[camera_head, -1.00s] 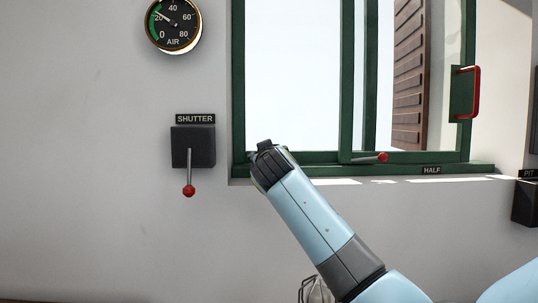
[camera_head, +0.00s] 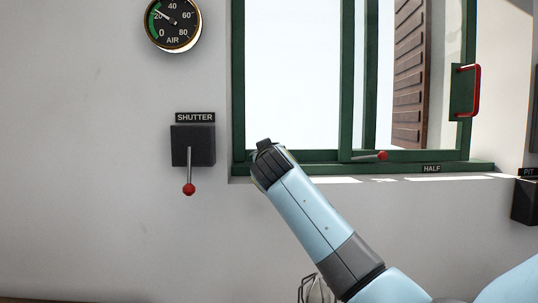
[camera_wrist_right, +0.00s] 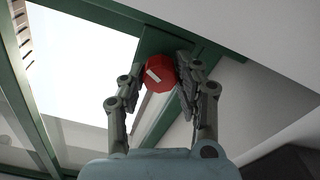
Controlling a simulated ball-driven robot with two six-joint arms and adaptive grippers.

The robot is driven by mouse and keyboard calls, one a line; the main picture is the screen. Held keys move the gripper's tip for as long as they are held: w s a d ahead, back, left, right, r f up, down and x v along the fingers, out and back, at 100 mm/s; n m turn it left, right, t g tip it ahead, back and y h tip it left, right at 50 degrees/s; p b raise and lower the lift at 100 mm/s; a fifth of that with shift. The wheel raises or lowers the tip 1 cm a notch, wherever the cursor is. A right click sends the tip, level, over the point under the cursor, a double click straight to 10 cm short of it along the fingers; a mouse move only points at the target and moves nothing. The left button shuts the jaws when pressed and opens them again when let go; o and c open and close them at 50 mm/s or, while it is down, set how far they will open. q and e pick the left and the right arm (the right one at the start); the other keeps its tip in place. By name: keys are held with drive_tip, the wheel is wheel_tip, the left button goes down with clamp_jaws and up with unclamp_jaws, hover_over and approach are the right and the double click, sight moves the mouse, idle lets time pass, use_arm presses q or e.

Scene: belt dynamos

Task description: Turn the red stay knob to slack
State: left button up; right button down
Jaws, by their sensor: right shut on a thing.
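The red stay knob (camera_wrist_right: 160,73) is in the right wrist view, against the green window frame. It carries a short slanting white mark on its face. My right gripper (camera_wrist_right: 163,80) has a finger on each side of the knob and is shut on it. In the head view my right arm reaches in from the lower right to the lower left corner of the window. Its fingers and the knob are hidden there behind my wrist. My left gripper is in neither view.
A green-framed window (camera_head: 346,80) has a small red-tipped lever (camera_head: 381,156) near a HALF label (camera_head: 431,170) and a red handle (camera_head: 474,90). Left of it are a SHUTTER box (camera_head: 193,146) with a red-tipped lever and an AIR gauge (camera_head: 173,22).

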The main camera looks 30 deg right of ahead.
drive_tip(key=n+p, duration=0.3)
drive_tip(key=n, duration=0.2)
drive_tip(key=shift+r, duration=0.1)
drive_tip(key=n+p, duration=0.4)
drive_tip(key=n, duration=0.2)
drive_tip(key=shift+a+n, duration=0.1)
drive_tip(key=shift+n, duration=0.2)
drive_tip(key=n+p, duration=0.2)
drive_tip(key=n, duration=0.1)
drive_tip(key=shift+n, duration=0.4)
drive_tip(key=n+p, duration=0.2)
drive_tip(key=n, duration=0.1)
drive_tip(key=shift+f+p, duration=0.2)
drive_tip(key=shift+p, duration=0.1)
drive_tip(key=n+p, duration=0.1)
drive_tip(key=n, duration=0.1)
drive_tip(key=shift+f+n, duration=0.1)
drive_tip(key=shift+n, duration=0.3)
drive_tip(key=shift+f+n+p, duration=0.1)
drive_tip(key=shift+n+p, duration=0.4)
drive_tip(key=shift+n, duration=0.6)
drive_tip(key=c, duration=0.9)
unclamp_jaws()
drive_tip(key=shift+c, duration=0.2)
